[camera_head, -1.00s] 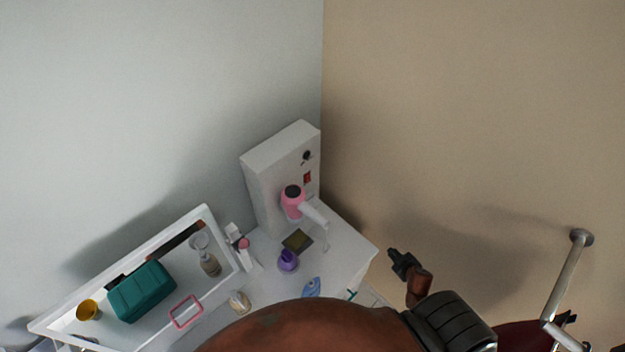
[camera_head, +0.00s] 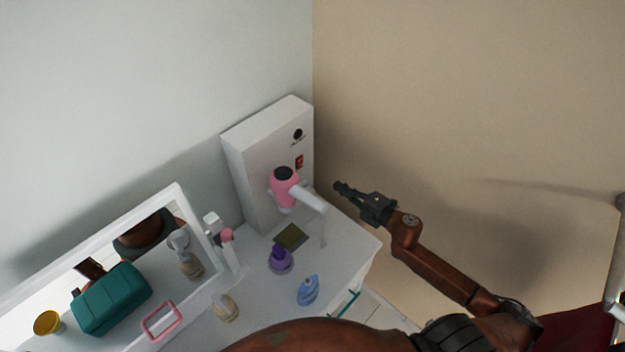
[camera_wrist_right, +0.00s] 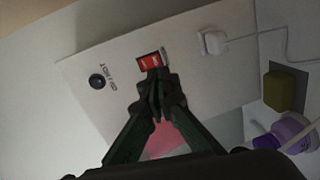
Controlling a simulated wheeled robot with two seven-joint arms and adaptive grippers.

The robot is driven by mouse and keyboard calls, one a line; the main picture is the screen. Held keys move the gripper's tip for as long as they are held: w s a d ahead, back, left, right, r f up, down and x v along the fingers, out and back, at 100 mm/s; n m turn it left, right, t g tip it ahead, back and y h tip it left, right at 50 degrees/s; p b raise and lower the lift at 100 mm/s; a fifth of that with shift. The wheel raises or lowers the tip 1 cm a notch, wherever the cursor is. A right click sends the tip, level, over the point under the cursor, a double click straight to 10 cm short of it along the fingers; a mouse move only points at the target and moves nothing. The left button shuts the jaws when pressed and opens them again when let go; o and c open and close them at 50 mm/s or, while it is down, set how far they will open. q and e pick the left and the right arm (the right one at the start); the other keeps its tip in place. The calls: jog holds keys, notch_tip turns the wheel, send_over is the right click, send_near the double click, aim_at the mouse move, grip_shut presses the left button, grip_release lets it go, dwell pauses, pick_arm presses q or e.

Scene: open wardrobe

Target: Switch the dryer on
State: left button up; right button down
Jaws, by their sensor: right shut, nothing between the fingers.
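The pink dryer (camera_head: 284,186) with a white nozzle hangs on the front of a white box (camera_head: 265,150) standing in the corner. The box face carries a round black knob (camera_head: 298,135) and a red switch (camera_head: 299,162). My right gripper (camera_head: 338,187) is shut and empty, to the right of the dryer and apart from it in the head view. In the right wrist view, the shut fingertips (camera_wrist_right: 157,82) overlap the lower edge of the red switch (camera_wrist_right: 150,61); contact cannot be told. The black knob (camera_wrist_right: 97,81) is to their left. My left gripper is not in view.
The white tabletop (camera_head: 345,243) holds a purple bottle (camera_head: 280,260), a blue bottle (camera_head: 308,290) and a dark green block (camera_head: 291,236). A mirror (camera_head: 178,190) stands at left. A white plug (camera_wrist_right: 213,42) with its cord is right of the switch.

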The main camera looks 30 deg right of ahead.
aim_at(301, 166)
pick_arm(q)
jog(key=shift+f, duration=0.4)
pick_arm(e)
jog(key=shift+s+a+r+n+y, duration=0.1)
jog(key=shift+a+r+n+y, duration=0.2)
jog(key=shift+a+r+n, duration=0.35)
jog(key=shift+a+f, duration=0.1)
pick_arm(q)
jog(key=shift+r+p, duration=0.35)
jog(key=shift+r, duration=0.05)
pick_arm(e)
jog(key=x, duration=1.4)
